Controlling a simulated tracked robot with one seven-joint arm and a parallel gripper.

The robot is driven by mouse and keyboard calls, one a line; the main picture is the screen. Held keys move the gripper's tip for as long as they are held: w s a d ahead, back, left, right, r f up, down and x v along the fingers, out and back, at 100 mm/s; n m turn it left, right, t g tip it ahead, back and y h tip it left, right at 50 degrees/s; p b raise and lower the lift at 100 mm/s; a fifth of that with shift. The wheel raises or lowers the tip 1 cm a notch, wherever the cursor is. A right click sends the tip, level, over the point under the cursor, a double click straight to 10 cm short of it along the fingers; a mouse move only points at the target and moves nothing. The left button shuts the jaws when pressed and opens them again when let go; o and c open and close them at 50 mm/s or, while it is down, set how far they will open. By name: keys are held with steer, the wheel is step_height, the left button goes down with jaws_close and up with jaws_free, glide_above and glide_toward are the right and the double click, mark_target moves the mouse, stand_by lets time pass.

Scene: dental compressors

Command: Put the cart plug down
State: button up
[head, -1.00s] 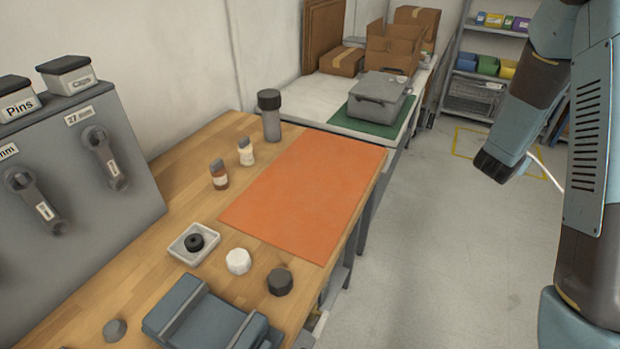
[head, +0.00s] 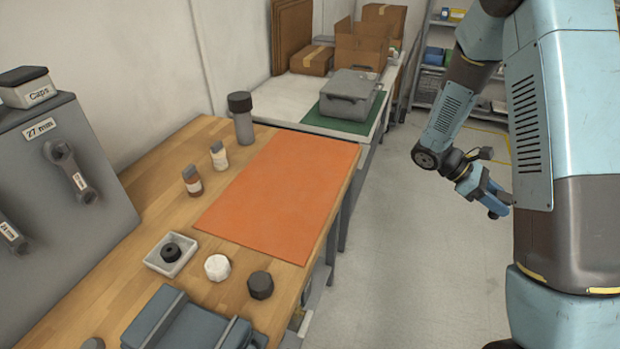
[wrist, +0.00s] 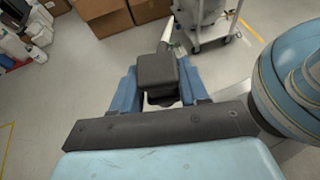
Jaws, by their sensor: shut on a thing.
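My gripper (head: 497,204) hangs over the floor to the right of the bench in the head view, partly behind my own arm. In the wrist view its two blue fingers are closed around a dark grey block, which appears to be the cart plug (wrist: 158,72).
The wooden bench has a clear orange mat (head: 280,195), with a small tray (head: 170,256), knobs and bottles beside it. A grey case (head: 347,95) rests on a green mat behind. Cardboard boxes (wrist: 100,12) stand near the cart. Grey floor right of the bench is open.

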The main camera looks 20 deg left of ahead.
steer(key=s+a+m+g+y, duration=0.4)
steer(key=s+a+m+y, duration=0.45)
steer(key=a, duration=0.25)
steer(key=s+a+m+g+y, duration=0.5)
steer(key=s+a+m+y, duration=0.2)
steer(key=a+m+y, duration=0.25)
steer(key=w+a+r+m+t+y, duration=0.35)
steer(key=a+r+m+t, duration=0.4)
steer(key=a, duration=0.25)
steer(key=w+a+r+m+t+y, duration=0.2)
steer(key=a+r+m+t+y, duration=0.4)
steer(key=a+m, duration=0.25)
steer(key=shift+t+h, duration=0.35)
steer(key=shift+h, duration=0.2)
steer(key=w+a+f, duration=0.2)
steer(key=a+f, duration=0.1)
steer(key=w+a+f, duration=0.3)
steer(key=a, duration=0.1)
steer(key=w+a+f, duration=0.3)
steer(key=a, duration=0.1)
steer(key=shift+w+f, duration=0.1)
steer(key=shift+w+a+f, duration=0.2)
steer(key=shift+f, duration=1.65)
